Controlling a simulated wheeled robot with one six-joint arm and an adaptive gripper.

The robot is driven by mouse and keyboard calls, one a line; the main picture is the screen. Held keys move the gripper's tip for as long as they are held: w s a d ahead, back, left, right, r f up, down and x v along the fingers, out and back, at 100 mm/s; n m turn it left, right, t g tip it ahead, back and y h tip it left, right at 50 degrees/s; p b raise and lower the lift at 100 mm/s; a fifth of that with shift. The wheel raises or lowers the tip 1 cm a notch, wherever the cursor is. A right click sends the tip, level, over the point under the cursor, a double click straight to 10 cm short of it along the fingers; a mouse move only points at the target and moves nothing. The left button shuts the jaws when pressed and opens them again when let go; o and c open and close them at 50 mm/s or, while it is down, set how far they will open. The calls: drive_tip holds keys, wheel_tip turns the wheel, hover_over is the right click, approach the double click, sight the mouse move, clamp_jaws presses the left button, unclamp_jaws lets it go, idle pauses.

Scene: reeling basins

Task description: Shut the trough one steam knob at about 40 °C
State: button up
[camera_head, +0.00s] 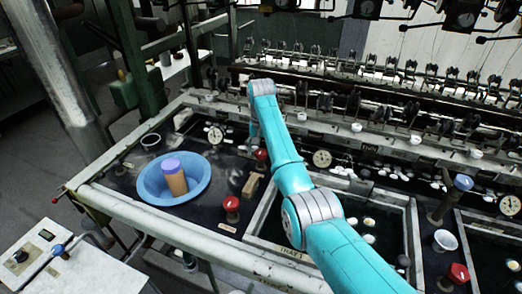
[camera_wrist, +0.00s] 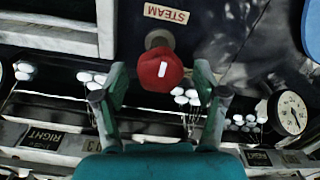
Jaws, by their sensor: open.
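The red steam knob (camera_wrist: 160,70) has a white mark on its top and sits beside a label reading STEAM (camera_wrist: 166,13) in the wrist view. My gripper (camera_wrist: 158,82) is open, with one finger on each side of the knob; I cannot tell whether they touch it. In the head view the knob (camera_head: 262,155) shows just left of my arm, and my gripper's fingers cannot be made out there. A round dial gauge (camera_wrist: 291,113) stands to the right in the wrist view; it also shows in the head view (camera_head: 215,135). Its reading is too small to tell.
A blue basin (camera_head: 150,182) holding a brown cylinder with a purple top (camera_head: 175,176) stands left. White cocoons (camera_wrist: 185,96) lie behind the knob. Reeling machinery fills the back.

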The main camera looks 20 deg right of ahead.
sight(261, 151)
drive_tip(key=shift+r, duration=3.7)
drive_tip(key=shift+a, duration=0.1)
